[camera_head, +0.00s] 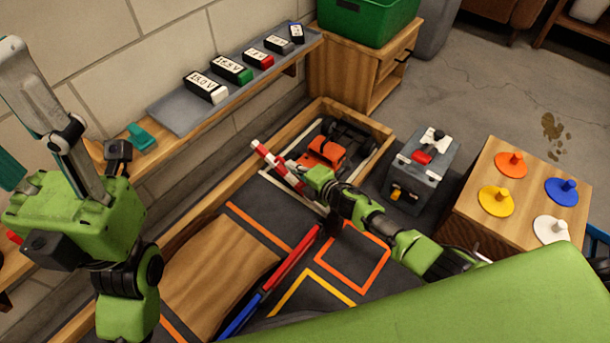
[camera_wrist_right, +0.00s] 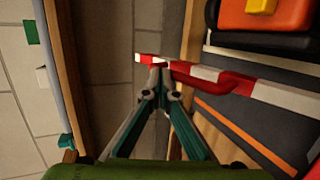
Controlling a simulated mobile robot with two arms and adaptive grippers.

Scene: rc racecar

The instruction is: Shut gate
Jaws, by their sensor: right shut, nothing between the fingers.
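The gate is a red-and-white striped bar (camera_head: 268,154) at the front of the bay that holds the orange and black racecar (camera_head: 325,150). In the right wrist view the bar (camera_wrist_right: 290,97) runs across to the right, below the car. My right gripper (camera_head: 292,165) is shut with nothing between its fingers. Its fingertips (camera_wrist_right: 160,65) are at the bar's left part in the wrist view; I cannot tell whether they touch it. The gripper and arm partly hide the bar in the head view. My left gripper stands at the left, and its finger opening is unclear.
A wooden wall (camera_head: 200,185) edges the track. A shelf (camera_head: 180,115) with several labelled blocks runs along the brick wall. A grey box (camera_head: 425,160) and a wooden cabinet with coloured discs (camera_head: 510,160) stand right. A red-and-blue barrier (camera_head: 270,280) crosses the track.

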